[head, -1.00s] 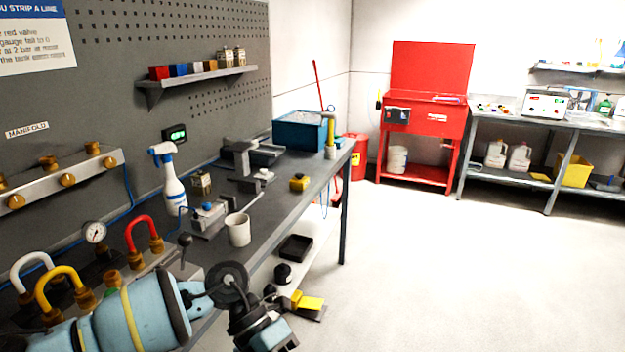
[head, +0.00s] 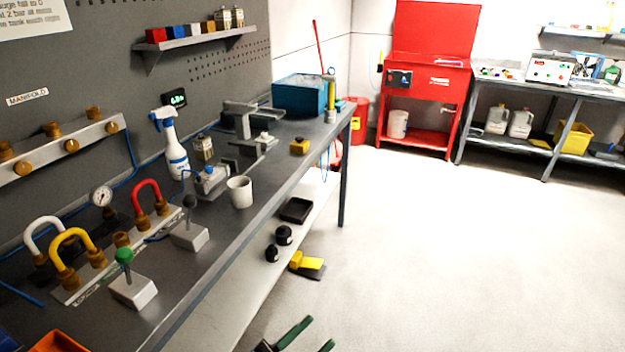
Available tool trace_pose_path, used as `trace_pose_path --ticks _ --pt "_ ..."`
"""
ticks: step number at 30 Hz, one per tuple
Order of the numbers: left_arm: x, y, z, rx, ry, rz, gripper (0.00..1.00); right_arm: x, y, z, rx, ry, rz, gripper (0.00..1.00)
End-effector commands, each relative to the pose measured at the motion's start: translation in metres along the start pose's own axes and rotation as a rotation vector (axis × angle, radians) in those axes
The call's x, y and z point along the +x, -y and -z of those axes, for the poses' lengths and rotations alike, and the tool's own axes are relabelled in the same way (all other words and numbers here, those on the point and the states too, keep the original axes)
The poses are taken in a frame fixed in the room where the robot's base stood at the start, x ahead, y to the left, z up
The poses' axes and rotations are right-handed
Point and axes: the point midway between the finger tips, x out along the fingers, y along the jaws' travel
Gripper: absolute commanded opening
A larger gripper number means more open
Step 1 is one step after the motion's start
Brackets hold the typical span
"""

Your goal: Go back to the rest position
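My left gripper (head: 321,332) shows at the bottom edge of the head view, to the right of the bench. Its two green fingers are spread apart with nothing seen between them. It appears over the pale floor, clear of the workbench (head: 215,255). The rest of that arm is mostly cut off by the picture's lower edge. My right gripper is not in view.
The bench carries a green-knobbed lever (head: 125,270), a yellow hose loop (head: 75,245), a red hose loop (head: 146,190), a spray bottle (head: 175,155) and a white mug (head: 240,192). A red cabinet (head: 430,80) stands behind. Floor at right is open.

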Motion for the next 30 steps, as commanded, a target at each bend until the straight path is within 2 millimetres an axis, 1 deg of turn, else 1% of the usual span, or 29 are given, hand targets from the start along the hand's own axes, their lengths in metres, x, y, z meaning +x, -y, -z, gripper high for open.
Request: trace_pose_path --ticks 1,2,5,6,8,9,11,12,13,14,15,18,21,24,27,30 --pt "-0.017 -0.001 -0.013 -0.053 0.086 0.048 0.39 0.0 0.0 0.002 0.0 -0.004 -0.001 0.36" --pt "-0.027 -0.001 -0.022 -0.083 0.138 0.075 0.39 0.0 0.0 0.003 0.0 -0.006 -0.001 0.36" --pt "-0.067 -0.005 -0.05 -0.183 0.315 0.158 0.39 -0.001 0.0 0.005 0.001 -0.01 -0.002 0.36" --pt "-0.085 -0.009 -0.06 -0.222 0.388 0.188 0.39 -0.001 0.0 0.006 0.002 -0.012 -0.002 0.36" --pt "-0.115 -0.016 -0.075 -0.283 0.499 0.229 0.39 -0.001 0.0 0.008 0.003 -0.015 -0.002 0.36" --pt "-0.136 -0.021 -0.083 -0.322 0.572 0.254 0.39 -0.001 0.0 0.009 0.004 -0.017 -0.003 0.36" --pt "-0.17 -0.032 -0.093 -0.382 0.684 0.287 0.39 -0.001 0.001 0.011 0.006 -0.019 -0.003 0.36" --pt "-0.193 -0.04 -0.099 -0.421 0.759 0.308 0.39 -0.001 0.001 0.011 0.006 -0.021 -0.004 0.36" --pt "-0.21 -0.046 -0.102 -0.45 0.813 0.322 0.39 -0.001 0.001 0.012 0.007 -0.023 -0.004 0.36" --pt "-0.228 -0.052 -0.104 -0.479 0.866 0.335 0.39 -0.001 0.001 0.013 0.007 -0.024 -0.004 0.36" --pt "-0.25 -0.06 -0.106 -0.513 0.933 0.349 0.39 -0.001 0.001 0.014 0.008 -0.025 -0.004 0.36" --pt "-0.296 -0.078 -0.105 -0.584 1.069 0.375 0.39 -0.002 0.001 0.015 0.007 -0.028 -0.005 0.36" --pt "-0.328 -0.092 -0.101 -0.633 1.163 0.389 0.39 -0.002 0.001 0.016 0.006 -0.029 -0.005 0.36" --pt "-0.346 -0.099 -0.098 -0.661 1.214 0.397 0.39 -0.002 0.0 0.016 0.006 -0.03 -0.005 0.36" --pt "-0.352 -0.102 -0.097 -0.671 1.232 0.398 0.39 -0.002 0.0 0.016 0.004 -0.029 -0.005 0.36" --pt "-0.352 -0.102 -0.097 -0.671 1.233 0.398 0.39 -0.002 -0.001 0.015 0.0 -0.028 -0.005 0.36"
